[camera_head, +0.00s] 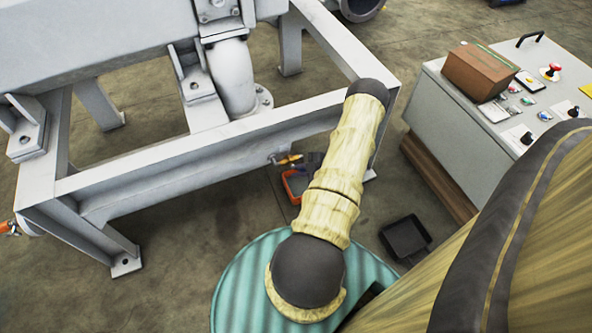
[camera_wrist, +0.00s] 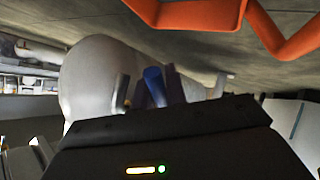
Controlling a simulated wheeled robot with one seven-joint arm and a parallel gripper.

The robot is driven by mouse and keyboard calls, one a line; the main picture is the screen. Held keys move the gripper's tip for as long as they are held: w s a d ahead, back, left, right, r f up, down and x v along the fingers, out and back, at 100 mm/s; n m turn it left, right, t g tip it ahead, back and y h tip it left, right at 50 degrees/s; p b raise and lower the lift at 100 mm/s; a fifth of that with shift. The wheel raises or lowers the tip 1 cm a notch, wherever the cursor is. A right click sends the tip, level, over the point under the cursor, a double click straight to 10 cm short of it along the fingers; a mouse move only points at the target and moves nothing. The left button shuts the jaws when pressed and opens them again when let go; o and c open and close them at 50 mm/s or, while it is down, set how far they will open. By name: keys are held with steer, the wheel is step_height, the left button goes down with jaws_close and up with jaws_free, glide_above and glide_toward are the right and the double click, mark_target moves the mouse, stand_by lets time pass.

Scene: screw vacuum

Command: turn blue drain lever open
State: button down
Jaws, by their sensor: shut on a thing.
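The blue drain lever (camera_wrist: 154,84) shows in the wrist view as a short blue piece standing between my fingers. My gripper (camera_wrist: 160,92) is shut on it. The dark gripper body covers the lower part of the lever. In the head view my arm hides most of the gripper and the blue lever cannot be made out. How far the lever is turned cannot be told.
A grey steel frame (camera_head: 190,160) stands over this spot. An orange-red tray (camera_head: 294,186) lies on the floor below, and a black tray (camera_head: 405,236) lies to the right. A control cabinet (camera_head: 445,110) carries a brown box (camera_head: 480,70). A large pale rounded body (camera_wrist: 90,80) is close by.

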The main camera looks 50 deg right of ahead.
steer(key=c, duration=1.7)
jaws_free()
steer(key=p+v, duration=0.7)
steer(key=v, duration=1)
steer(key=shift+r+p, duration=0.15)
steer(key=shift+p, duration=0.15)
steer(key=shift+s+d, duration=0.1)
steer(key=shift+s, duration=0.05)
steer(key=shift+c, duration=0.2)
